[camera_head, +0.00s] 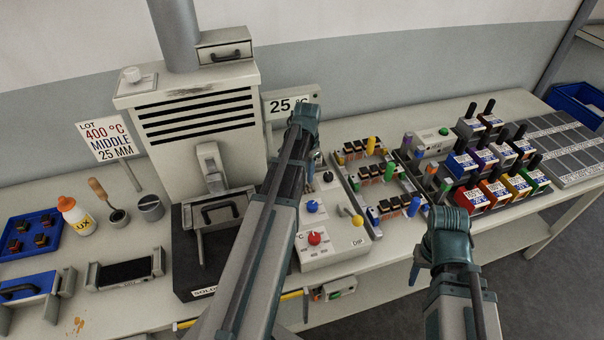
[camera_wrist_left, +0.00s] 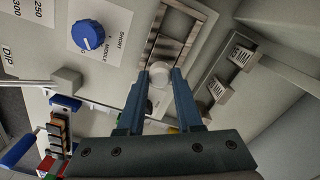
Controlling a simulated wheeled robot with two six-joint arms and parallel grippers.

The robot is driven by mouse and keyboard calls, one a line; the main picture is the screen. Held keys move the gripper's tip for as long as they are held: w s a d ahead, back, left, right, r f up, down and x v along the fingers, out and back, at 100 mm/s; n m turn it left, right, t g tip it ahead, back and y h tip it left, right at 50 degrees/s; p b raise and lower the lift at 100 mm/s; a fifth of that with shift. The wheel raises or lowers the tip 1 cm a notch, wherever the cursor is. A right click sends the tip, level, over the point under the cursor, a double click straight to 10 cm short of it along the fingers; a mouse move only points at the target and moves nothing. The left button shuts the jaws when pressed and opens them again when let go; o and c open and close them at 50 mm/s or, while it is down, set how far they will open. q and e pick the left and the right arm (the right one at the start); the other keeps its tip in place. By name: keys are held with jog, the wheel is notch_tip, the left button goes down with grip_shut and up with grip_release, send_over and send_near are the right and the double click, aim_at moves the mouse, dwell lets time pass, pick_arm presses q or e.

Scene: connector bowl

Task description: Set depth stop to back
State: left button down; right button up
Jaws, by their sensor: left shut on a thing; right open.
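In the left wrist view, a pale round slider knob (camera_wrist_left: 160,73) sits in a slotted, framed track (camera_wrist_left: 172,38) on the light control panel, and I take this to be the depth stop. My left gripper (camera_wrist_left: 167,78) is shut on this knob, with a blue finger on each side.
A sign (camera_head: 106,139) reads 400 °C, MIDDLE, 25 MM. A display (camera_head: 289,104) reads 25 °C. Colourful connector racks (camera_head: 343,167) fill the right.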

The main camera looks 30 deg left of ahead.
pick_arm(q)
jog(key=c, duration=0.6)
grip_release()
jog(key=shift+w+d, duration=0.15)
jog(key=shift+w, duration=0.05)
jog(key=shift+r, duration=0.15)
notch_tip(320, 180, up, 14)
jog(key=p, duration=1.3)
jog(key=shift+f+p, duration=0.25)
jog(key=shift+p, duration=0.15)
jog(key=shift+m+y, duration=0.4)
jog(key=shift+y, duration=0.2)
jog(key=s+d+f+b, duration=0.2)
jog(key=s+d, duration=0.3)
jog(key=d, duration=0.5)
jog(key=s+d+f+b, duration=0.3)
jog(key=s+d, duration=0.3)
jog(key=d, duration=0.4)
jog(key=s+d+f+b, duration=0.3)
jog(key=s+d, duration=0.2)
jog(key=d, duration=0.5)
jog(key=shift+s+d+f+b, duration=0.1)
jog(key=shift+s+f+b, duration=0.15)
jog(key=shift+b, duration=0.1)
